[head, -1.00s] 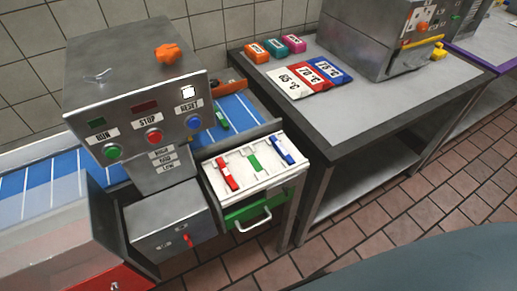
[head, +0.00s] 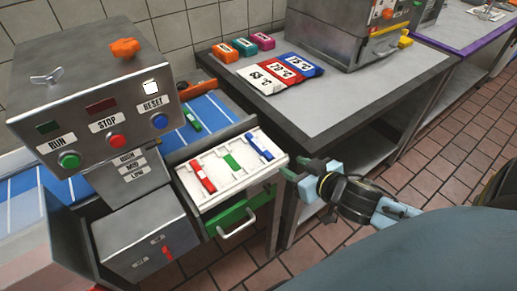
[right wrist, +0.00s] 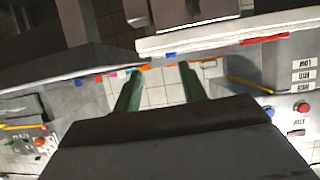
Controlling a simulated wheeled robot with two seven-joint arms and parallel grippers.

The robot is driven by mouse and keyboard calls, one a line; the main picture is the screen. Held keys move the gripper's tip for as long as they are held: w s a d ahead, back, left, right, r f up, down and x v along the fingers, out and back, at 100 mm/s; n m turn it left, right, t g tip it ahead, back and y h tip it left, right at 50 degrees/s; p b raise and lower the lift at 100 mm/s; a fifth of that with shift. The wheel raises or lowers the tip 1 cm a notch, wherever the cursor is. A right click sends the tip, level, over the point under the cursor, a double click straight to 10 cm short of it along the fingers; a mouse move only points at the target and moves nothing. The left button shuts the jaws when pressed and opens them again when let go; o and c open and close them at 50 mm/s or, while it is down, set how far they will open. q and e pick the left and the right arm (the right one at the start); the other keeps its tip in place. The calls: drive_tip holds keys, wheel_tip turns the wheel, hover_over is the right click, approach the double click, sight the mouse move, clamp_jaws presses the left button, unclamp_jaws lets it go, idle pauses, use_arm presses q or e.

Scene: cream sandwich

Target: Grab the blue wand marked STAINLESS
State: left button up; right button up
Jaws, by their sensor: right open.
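A blue wand (head: 260,146) lies in the right-hand part of a white tray (head: 212,203) set in a pulled-out drawer. Its lettering is too small to read. A green wand (head: 232,162) lies at the tray's middle and a red wand (head: 202,176) at its left. My right gripper (head: 296,180) is open and empty, to the right of the drawer and a short way from the blue wand. Its two green fingers stand apart in the right wrist view (right wrist: 160,82). My left gripper is out of view.
A steel control box (head: 105,95) stands left of the drawer. A grey table (head: 345,105) behind holds red, white and blue temperature plates (head: 290,66). A drawer handle (head: 238,228) sticks out in front. Another green piece (head: 191,118) lies on the blue conveyor. The tiled floor is clear.

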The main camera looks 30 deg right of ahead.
wheel_tip(320, 180, up, 2)
drive_tip(key=a, duration=0.1)
drive_tip(key=b, duration=0.1)
approach(259, 145)
drive_tip(key=shift+w+d+f+t, duration=0.25)
drive_tip(key=shift+w+f+t, duration=0.05)
drive_tip(key=shift+w+f, duration=0.65)
drive_tip(key=shift+w+f+y, duration=0.15)
drive_tip(key=shift+w+y, duration=0.15)
drive_tip(key=shift+w, duration=0.35)
drive_tip(key=b+x, duration=0.1)
drive_tip(key=x, duration=0.3)
drive_tip(key=shift+a, duration=0.15)
drive_tip(key=shift+w, duration=0.5)
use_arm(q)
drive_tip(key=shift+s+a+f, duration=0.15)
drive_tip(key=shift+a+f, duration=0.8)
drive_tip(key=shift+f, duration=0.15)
use_arm(e)
clamp_jaws()
